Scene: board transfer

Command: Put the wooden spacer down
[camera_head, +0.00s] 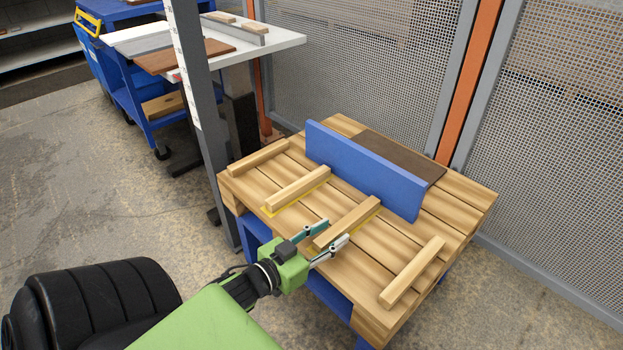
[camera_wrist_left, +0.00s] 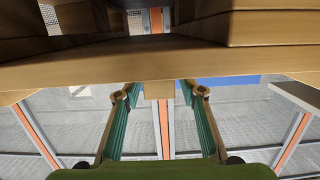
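The wooden spacer (camera_head: 347,222), a light square-section bar, lies on the pallet-like wooden table (camera_head: 432,262) over a yellow outline (camera_head: 371,217). My left gripper (camera_head: 326,237) is at the spacer's near end, with one finger on each side. In the left wrist view its two teal fingers (camera_wrist_left: 158,92) are spread, and the spacer's end (camera_wrist_left: 158,89) shows between them with a gap on both sides. A second spacer (camera_head: 298,187) lies to the left on another yellow outline (camera_head: 271,212). My right gripper is not in view.
A blue upright board (camera_head: 362,170) stands behind the spacers, with a dark brown panel (camera_head: 400,155) behind it. More bars lie at the left (camera_head: 258,158) and right (camera_head: 412,272). A grey post (camera_head: 197,120) stands left of the table. Mesh fencing (camera_head: 555,150) closes the back.

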